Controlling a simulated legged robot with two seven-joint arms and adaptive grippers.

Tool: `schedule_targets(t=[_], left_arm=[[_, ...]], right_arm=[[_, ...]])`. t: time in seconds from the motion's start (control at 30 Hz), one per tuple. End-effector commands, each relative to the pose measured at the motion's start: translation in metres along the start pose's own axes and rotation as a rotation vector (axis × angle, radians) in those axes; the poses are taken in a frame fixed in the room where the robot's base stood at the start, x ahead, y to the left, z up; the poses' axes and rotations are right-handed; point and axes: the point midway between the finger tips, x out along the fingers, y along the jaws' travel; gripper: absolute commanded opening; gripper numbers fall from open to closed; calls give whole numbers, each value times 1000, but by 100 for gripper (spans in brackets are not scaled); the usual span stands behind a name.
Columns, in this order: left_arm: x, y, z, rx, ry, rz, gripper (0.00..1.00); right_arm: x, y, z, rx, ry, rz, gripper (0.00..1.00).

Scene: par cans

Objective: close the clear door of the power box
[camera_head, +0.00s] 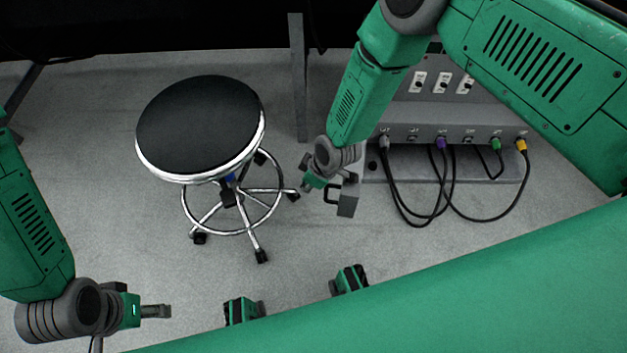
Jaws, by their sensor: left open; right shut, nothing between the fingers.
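The grey power box (398,112) stands at the upper right, with a row of white switches (442,83) on its face and a row of cable sockets along its lower front. I cannot make out its clear door; my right arm covers much of the box's left and upper parts. My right gripper (346,203) is shut and empty, left of and lower in the picture than the box's socket row, apart from the switches. My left gripper (156,311) is open and empty at the lower left, far from the box.
A round black stool (200,125) with a chrome wheeled base stands left of my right gripper. Black cables (408,222) with coloured plugs hang from the box onto the floor. A grey post (298,80) rises behind. The grey floor (170,265) between my grippers is mostly clear.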

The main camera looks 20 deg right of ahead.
Motion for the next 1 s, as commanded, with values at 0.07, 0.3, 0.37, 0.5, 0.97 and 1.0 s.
schedule_targets(t=[0.07,0.3,0.37,0.5,0.97,1.0], left_arm=[[3,0,0,-1,0,-1,61],[6,0,0,-1,0,-1,61],[6,0,0,-1,0,-1,61],[6,0,0,-1,0,-1,61],[-1,0,0,-1,0,-1,61],[-2,0,0,-1,0,-1,61]], right_arm=[[-5,-1,20,5,-11,-3,0],[-13,0,38,4,-6,-3,0],[-13,0,39,4,-4,-3,0],[-14,0,39,3,-5,-2,0],[-24,-2,65,-45,-9,-22,0],[-27,-2,73,-60,-8,-28,0]])
